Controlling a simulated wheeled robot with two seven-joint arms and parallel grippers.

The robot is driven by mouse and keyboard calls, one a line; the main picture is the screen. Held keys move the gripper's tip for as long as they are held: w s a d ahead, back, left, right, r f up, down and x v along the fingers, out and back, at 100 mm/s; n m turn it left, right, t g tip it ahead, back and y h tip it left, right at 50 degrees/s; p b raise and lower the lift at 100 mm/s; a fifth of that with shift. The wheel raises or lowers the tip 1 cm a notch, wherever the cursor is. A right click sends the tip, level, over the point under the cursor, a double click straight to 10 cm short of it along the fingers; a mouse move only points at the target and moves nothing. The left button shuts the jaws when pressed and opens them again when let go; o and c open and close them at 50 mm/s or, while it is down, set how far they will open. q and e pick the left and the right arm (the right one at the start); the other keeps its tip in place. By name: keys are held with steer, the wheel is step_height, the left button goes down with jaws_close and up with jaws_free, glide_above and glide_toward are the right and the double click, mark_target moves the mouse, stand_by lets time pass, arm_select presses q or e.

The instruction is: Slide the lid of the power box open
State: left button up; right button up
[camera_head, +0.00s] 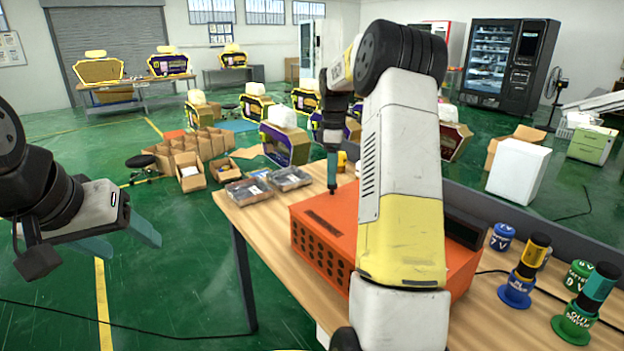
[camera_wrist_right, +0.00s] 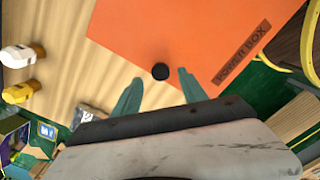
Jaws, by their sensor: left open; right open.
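The orange power box (camera_head: 318,260) stands on the wooden table, its right part hidden behind my right arm. In the right wrist view its flat orange lid (camera_wrist_right: 195,30) carries a dark "POWER BOX" label (camera_wrist_right: 242,53). A round black knob (camera_wrist_right: 160,71) shows at the lid's edge, ahead of and between the fingers of my right gripper (camera_wrist_right: 157,92). That gripper is open and points down over the box's far left edge in the head view (camera_head: 333,175). I cannot tell whether it touches the knob. My left gripper (camera_head: 118,242) is open and empty, off the table at the left.
Grey trays of parts (camera_head: 290,178) lie beyond the box on the table. Blue and green screwdriver stands (camera_head: 515,290) and a blue 7 V cap (camera_head: 502,237) are on the right. Cardboard boxes (camera_head: 195,150) sit on the green floor. The floor under my left gripper is clear.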

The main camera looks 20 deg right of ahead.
steer(key=shift+f, duration=1.6)
jaws_close()
